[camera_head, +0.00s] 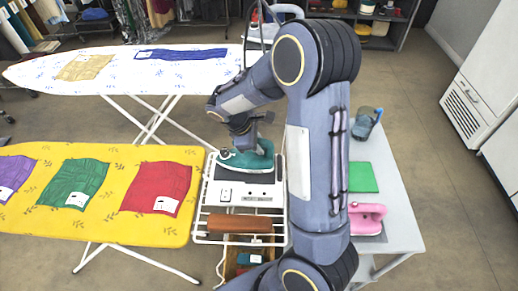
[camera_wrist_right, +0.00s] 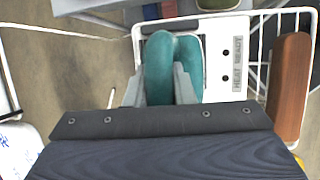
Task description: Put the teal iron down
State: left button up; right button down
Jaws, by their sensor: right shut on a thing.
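The teal iron (camera_head: 248,159) is at the back of a white wire stand (camera_head: 197,227) with a control panel (camera_head: 232,193). My right gripper (camera_head: 241,127) is shut on its handle from above. In the right wrist view the teal iron (camera_wrist_right: 160,50) shows between the fingers of the right gripper (camera_wrist_right: 160,88), beside the panel marked "HEAT READY" (camera_wrist_right: 237,62). I cannot tell whether its sole touches the stand. My right arm hides the stand's right side. My left gripper is not in view.
A brown roll (camera_head: 240,223) lies across the stand's front. A yellow ironing board (camera_head: 110,225) with garments is at left, a white one (camera_head: 120,75) behind. At right, a grey table (camera_head: 395,190) holds a pink iron (camera_head: 368,215), green cloth (camera_head: 363,177) and blue jug (camera_head: 366,122).

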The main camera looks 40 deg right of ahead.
jog(key=shift+w+d+f, duration=0.2)
jog(key=shift+d+f, duration=0.15)
jog(key=shift+f, duration=0.1)
jog(key=shift+w+d+f, duration=0.15)
jog(key=shift+f, duration=1.6)
jog(key=shift+f, duration=0.2)
jog(key=c, duration=1.2)
grip_release()
jog(key=shift+c, duration=0.2)
